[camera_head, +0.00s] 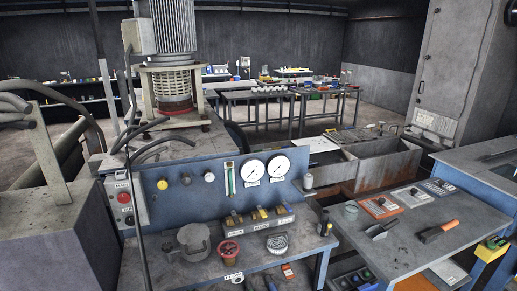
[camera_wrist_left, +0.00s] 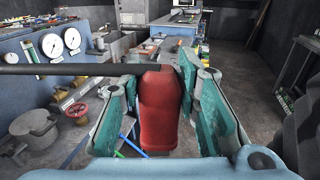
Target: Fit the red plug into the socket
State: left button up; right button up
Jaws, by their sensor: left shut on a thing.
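The red plug (camera_wrist_left: 158,115) is in the left wrist view, a rounded red body standing lengthwise between the teal finger pads of my left gripper (camera_wrist_left: 160,88). The gripper is shut on it. A dark straight rod or cable (camera_wrist_left: 60,70) crosses from the left edge to the plug's upper part; I cannot tell whether they touch. The plug's far end is hidden. Neither gripper shows in the head view, and my right gripper is in no view. I cannot make out the socket for certain in either view.
A blue panel with two gauges (camera_head: 263,168) stands behind a bench with a grey pot (camera_head: 193,242) and a red handwheel (camera_head: 229,250). A grey control box (camera_head: 124,198) is at its left. A side table (camera_head: 440,214) at right holds tools. Open floor shows right in the wrist view.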

pick_arm(q)
notch_tip(320, 180, down, 6)
jog(key=b, duration=0.4)
jog(key=shift+r, duration=0.4)
jog(key=shift+d, duration=0.1)
